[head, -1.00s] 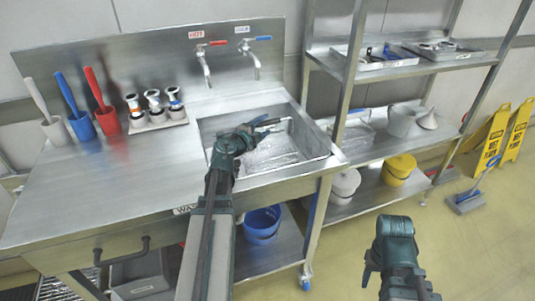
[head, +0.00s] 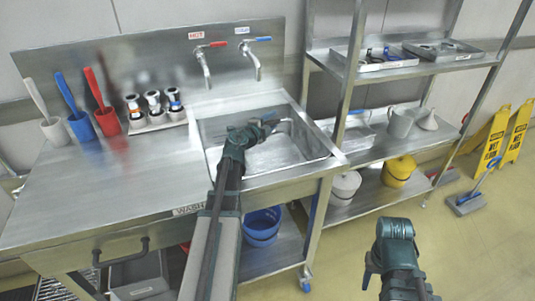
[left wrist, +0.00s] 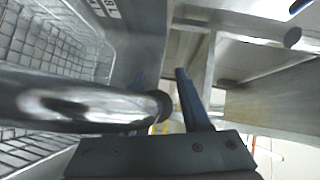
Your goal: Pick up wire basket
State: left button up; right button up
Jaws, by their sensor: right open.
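Wire mesh of the wire basket (left wrist: 52,45) fills the left side of the left wrist view, partly hidden behind a thick metal bar. I cannot make out the mesh clearly in the head view. My left gripper (head: 271,119) is over the far part of the metal sink (head: 322,163). A dark blue finger (left wrist: 194,103) shows in the left wrist view, right of the bar's end; whether the jaws hold anything is unclear. My right gripper (head: 369,270) is open and empty, low in front of the shelf rack.
Two taps (head: 204,63) rise behind the sink. Coloured cups with brushes (head: 80,126) and a tray of small bottles (head: 157,122) stand on the counter's left. A steel rack (head: 345,95) stands close on the right. The counter's front middle is clear.

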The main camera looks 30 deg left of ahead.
pick_arm(q)
grip_shut()
dwell(1.2)
